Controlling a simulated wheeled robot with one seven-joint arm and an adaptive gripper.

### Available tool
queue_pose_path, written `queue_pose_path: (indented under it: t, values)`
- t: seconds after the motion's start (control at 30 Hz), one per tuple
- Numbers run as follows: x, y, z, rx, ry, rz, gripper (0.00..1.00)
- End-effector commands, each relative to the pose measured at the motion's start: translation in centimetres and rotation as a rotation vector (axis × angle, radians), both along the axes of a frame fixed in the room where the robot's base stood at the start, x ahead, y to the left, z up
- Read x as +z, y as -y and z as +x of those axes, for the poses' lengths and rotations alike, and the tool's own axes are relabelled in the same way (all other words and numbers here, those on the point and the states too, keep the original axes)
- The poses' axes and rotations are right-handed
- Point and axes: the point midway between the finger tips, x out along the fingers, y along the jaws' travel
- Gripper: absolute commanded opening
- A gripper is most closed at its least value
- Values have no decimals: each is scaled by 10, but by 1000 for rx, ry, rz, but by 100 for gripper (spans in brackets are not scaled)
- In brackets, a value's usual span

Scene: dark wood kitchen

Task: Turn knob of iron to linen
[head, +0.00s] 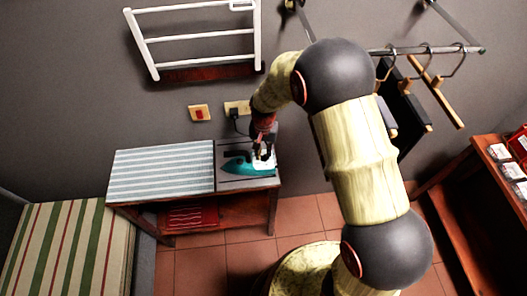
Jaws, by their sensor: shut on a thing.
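The iron (241,167), with a teal base and a white upper body, sits on the grey right end of the ironing table (160,175). Its tip points left. My gripper (264,154) reaches down from above onto the iron's upper part at its right side and is shut on it. The fingers cover much of the handle area. The knob and its setting marks are too small and too hidden to make out, so I cannot tell whether the fingers hold the knob itself.
A wall socket with a black plug (235,112) and a red switch (199,114) are behind the table. A white rack (195,40) hangs above. A rail with hangers (425,50) is right of my arm. Shelves (490,190) stand far right, a striped surface (65,250) lower left.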

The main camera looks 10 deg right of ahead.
Motion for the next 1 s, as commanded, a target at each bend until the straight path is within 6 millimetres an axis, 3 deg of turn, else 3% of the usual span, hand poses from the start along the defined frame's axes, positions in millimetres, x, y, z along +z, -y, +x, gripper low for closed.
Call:
queue_pose_path:
  t: [0.03, 0.4, 0.9, 0.93, 1.0]
  values:
    - [-5, 1, -7, -28, -16, -3, 0]
    - [-6, 1, -8, -166, -18, -4, 0]
    - [-7, 1, -9, -184, -20, -4, 0]
    - [-7, 1, -9, -184, -20, -4, 17]
    - [-7, 0, -9, -184, -20, -4, 21]
